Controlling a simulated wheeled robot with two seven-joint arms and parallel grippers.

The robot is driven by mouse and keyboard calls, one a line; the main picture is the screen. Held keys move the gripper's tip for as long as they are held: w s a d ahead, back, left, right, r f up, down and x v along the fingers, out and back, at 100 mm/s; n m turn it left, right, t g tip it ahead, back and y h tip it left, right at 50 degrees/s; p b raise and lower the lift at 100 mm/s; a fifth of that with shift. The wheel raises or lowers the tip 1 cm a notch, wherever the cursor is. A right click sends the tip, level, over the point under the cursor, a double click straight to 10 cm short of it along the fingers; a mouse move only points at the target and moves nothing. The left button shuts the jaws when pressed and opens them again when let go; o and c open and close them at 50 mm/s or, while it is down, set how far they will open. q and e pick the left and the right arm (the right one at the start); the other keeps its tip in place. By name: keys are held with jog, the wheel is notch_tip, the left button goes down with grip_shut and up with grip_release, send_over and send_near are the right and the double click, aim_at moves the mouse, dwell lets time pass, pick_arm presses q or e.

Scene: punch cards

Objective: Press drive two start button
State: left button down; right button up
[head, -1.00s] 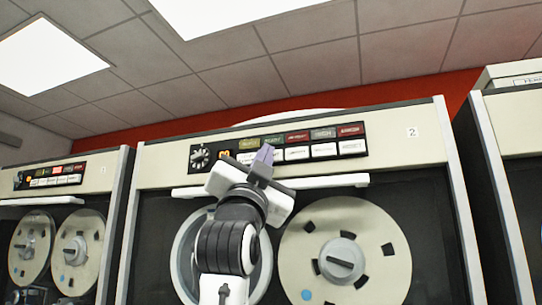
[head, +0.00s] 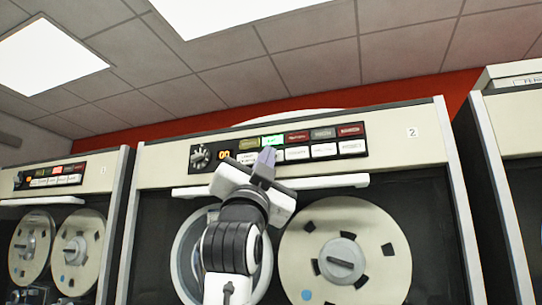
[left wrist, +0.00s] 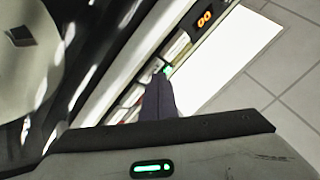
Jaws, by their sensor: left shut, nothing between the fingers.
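Drive two is the middle tape cabinet, marked by a "2" label (head: 412,132). Its black control panel (head: 180,158) has an upper row of coloured lamps and a lower row of white buttons. A green lamp (head: 273,140) is lit in the upper row. The button lettering is too small to read. My left gripper (head: 266,156) is shut and empty, its tips in front of the lower row, hiding part of it. Whether they touch a button, I cannot tell. In the left wrist view the shut fingers (left wrist: 158,98) point at the button row.
An orange display (head: 225,155) and a round dial (head: 200,157) sit left of the buttons. A white ledge (head: 330,181) runs below the panel. A tape reel (head: 345,220) is at lower right. Similar cabinets stand on both sides.

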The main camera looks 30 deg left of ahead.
pick_arm(q)
jog(key=shift+s, duration=0.1)
dwell(0.3)
jog(key=shift+s+d+b, duration=0.2)
jog(key=shift+s+b, duration=0.1)
jog(key=shift+s, duration=0.5)
jog(key=s, duration=0.2)
jog(key=s+d+b, duration=0.1)
jog(key=s, duration=0.2)
jog(key=shift+d, duration=0.1)
jog(key=shift+w, duration=0.1)
dwell(0.7)
